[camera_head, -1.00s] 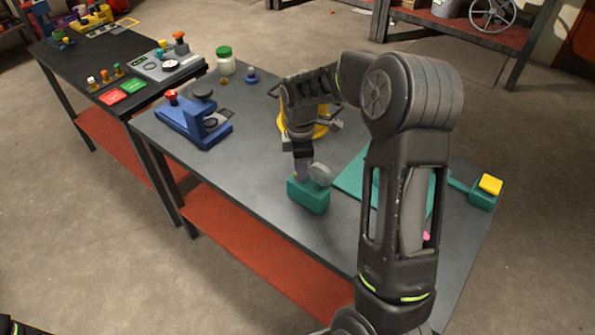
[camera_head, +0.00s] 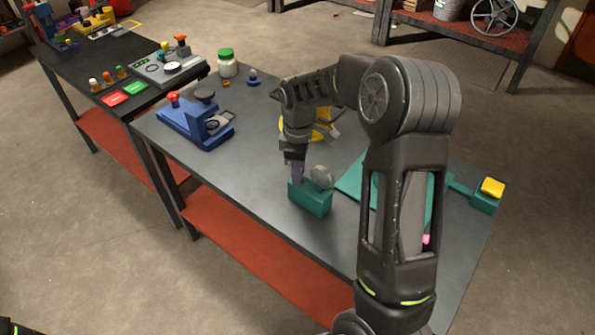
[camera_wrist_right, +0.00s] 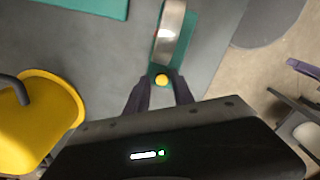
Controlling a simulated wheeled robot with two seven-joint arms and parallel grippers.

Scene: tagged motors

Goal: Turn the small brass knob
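A teal block (camera_head: 312,200) with a round grey disc (camera_head: 322,177) on its top stands near the front edge of the grey table. The right wrist view shows the small brass knob (camera_wrist_right: 161,80) as a yellow round end on the teal block, beside the disc's edge. In the head view the knob is hidden by my gripper. My right gripper (camera_head: 297,180) points down at the block's left end. In the wrist view its two dark fingers (camera_wrist_right: 161,86) stand on either side of the knob, with a gap visible between them.
A yellow round object (camera_wrist_right: 35,115) stands behind my right gripper. A teal plate (camera_head: 350,178) lies to the right, and a teal piece with a yellow top (camera_head: 492,187) is farther right. A blue device (camera_head: 195,125) stands at the left. Table between is clear.

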